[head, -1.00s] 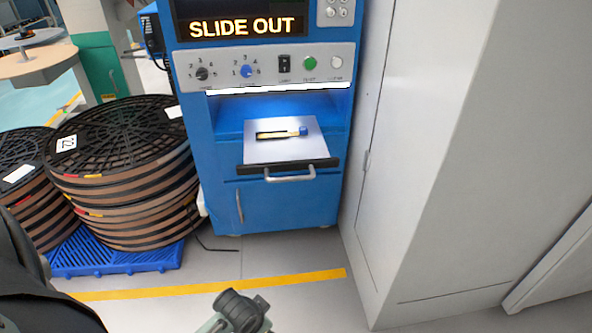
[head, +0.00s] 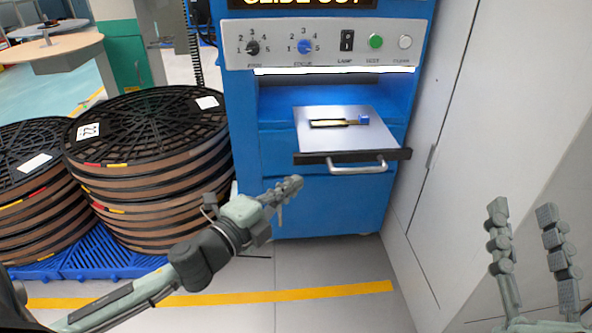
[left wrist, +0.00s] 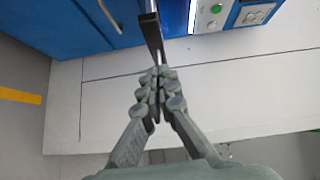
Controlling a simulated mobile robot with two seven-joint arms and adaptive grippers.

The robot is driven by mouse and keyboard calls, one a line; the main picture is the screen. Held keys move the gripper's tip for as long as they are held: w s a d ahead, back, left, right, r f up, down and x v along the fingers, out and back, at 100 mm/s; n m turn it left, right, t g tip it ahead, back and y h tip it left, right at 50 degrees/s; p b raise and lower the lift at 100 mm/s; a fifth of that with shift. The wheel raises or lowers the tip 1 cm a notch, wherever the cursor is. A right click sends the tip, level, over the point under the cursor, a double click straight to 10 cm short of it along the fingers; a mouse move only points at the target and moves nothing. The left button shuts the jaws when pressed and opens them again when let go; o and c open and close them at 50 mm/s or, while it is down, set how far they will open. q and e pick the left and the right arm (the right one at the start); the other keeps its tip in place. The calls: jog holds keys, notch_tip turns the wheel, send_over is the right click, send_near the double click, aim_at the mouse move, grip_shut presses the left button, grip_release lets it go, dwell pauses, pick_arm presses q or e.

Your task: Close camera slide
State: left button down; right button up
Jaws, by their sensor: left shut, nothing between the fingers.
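The camera slide (head: 378,146) is a pale flat tray pulled out of the blue machine (head: 310,205) in the head view. It has a black front edge and a silver bar handle (head: 358,168). A small dark-and-gold piece with a blue end (head: 340,122) lies on it. My left gripper (head: 290,188) is shut and empty, in front of the machine, left of and below the handle. In the left wrist view its closed fingertips (left wrist: 157,76) point toward the slide's dark edge (left wrist: 150,32); contact cannot be told. My right gripper (head: 522,210) is open and empty at the lower right.
A control panel (head: 320,45) with knobs and buttons is above the slide, under a partly cut-off display. Stacked black reels (head: 150,130) stand on a blue pallet (head: 110,250) at left. A grey-white cabinet (head: 480,110) stands close on the right. Floor in front is clear.

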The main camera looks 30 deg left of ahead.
pick_arm(q)
jog(key=m, duration=0.1)
send_near(334, 154)
jog(key=shift+h, duration=0.3)
jog(key=w, duration=0.3)
jog(key=w+d, duration=0.1)
jog(key=w, duration=0.1)
jog(key=shift+w+f+p, duration=0.15)
jog(key=shift+w+p, duration=0.15)
jog(key=shift+w, duration=0.05)
pick_arm(e)
jog(key=shift+s+a+r, duration=0.2)
jog(key=shift+s+a, duration=0.05)
jog(key=shift+a, duration=0.1)
